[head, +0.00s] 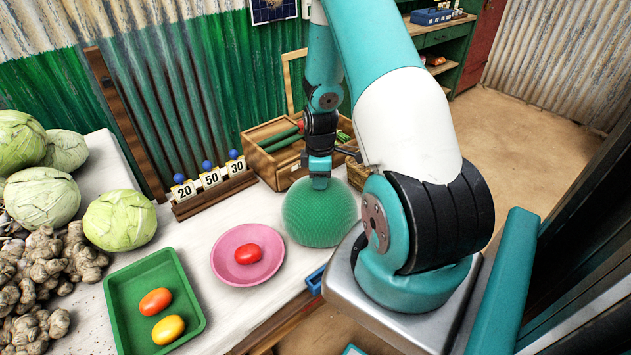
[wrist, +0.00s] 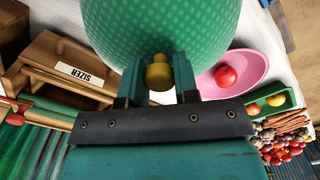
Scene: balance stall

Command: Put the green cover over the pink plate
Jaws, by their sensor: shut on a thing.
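The green cover (head: 318,216) is a mesh dome to the right of the pink plate. My gripper (head: 320,178) is above the dome, and in the wrist view my gripper (wrist: 160,80) is shut on its yellow knob (wrist: 159,73). The dome (wrist: 160,25) fills the top of the wrist view. I cannot tell whether its rim touches the table. The pink plate (head: 268,275) lies on the white table with a red tomato (head: 248,254) on it. The plate also shows in the wrist view (wrist: 208,85), partly hidden by the cover.
Price tags on a wooden rack (head: 212,191) and a wooden box (head: 270,133) stand behind. Cabbages (head: 120,220) and ginger (head: 30,275) fill the left side. A blue object (head: 315,280) lies near the front edge.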

